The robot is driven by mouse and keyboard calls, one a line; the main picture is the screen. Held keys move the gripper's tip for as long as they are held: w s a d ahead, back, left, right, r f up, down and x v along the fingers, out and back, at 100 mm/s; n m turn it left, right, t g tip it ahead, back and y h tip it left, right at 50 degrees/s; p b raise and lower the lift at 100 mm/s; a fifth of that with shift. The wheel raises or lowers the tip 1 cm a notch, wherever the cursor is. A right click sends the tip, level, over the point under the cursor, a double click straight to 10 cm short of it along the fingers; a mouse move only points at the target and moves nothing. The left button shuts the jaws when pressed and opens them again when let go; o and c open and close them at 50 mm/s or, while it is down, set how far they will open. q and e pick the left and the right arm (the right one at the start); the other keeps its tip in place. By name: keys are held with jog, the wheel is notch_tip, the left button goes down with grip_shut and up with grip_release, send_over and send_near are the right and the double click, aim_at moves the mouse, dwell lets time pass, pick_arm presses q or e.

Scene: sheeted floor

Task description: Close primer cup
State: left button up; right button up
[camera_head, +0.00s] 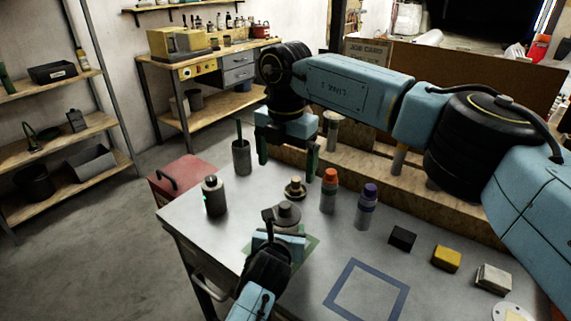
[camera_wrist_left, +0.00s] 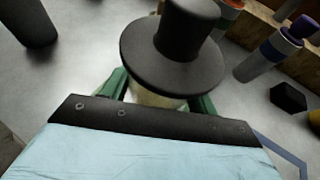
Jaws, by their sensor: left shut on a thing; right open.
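The primer cup (camera_wrist_left: 155,98) shows in the left wrist view as a pale body under a dark, hat-shaped lid (camera_wrist_left: 172,58) with a tall knob. In the head view the grey lid (camera_head: 286,216) is on the table's near part, over a green marked square. My left gripper (camera_wrist_left: 160,102) is shut on the cup body below the lid, a green finger at each side. Whether the lid is fully seated cannot be told. My right gripper (camera_head: 289,157) is open and empty, pointing down above the table's far edge, beyond the cup.
A brass piece with a dark knob (camera_head: 295,188) stands just behind the cup. Orange-capped (camera_head: 329,190) and purple-capped (camera_head: 367,206) bottles stand to the right, a dark canister (camera_head: 214,196) to the left. Small blocks (camera_head: 447,259) lie at right. A blue outlined square (camera_head: 367,291) is empty.

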pick_arm(q)
jog(key=o, duration=1.4)
jog(key=shift+o, duration=0.2)
jog(key=shift+s+a+r, duration=0.15)
jog(key=shift+s+r, duration=0.1)
jog(key=shift+s, duration=0.2)
jog(key=p+v, duration=0.3)
jog(key=v, duration=0.9)
jog(key=shift+s, duration=0.15)
